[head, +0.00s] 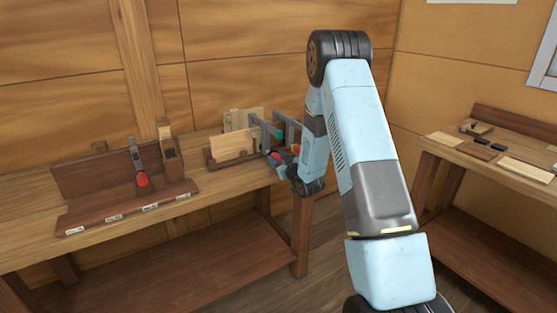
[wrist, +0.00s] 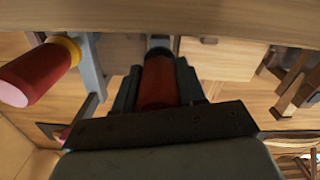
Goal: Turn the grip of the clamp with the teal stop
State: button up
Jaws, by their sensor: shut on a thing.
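Two grey clamps stand side by side at the right end of the bench. My gripper (head: 277,159) is beside the clamps, low at the bench's right end. In the wrist view, my gripper (wrist: 158,82) is shut on a dark red grip (wrist: 160,78), one finger on each side. No teal shows in that view. The other clamp's red grip (wrist: 40,72), with a yellow collar, is to the left, apart from my fingers.
A wooden rack with pale boards (head: 233,147) stands left of the clamps. A dark tool tray (head: 120,190) with a red-ended tool and a wooden block is further left. A second bench (head: 480,150) with loose pieces is at the right.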

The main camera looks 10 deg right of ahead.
jog(key=n, duration=0.3)
jog(key=shift+a+n, duration=0.1)
jog(key=shift+n, duration=0.3)
jog(key=n, duration=0.4)
jog(key=shift+s+f+n, duration=0.1)
jog(key=shift+n, duration=0.2)
jog(key=n, duration=0.4)
jog(key=shift+a, duration=0.15)
jog(key=shift+n, duration=1.6)
jog(key=o, duration=1.1)
jog(key=shift+c, duration=0.2)
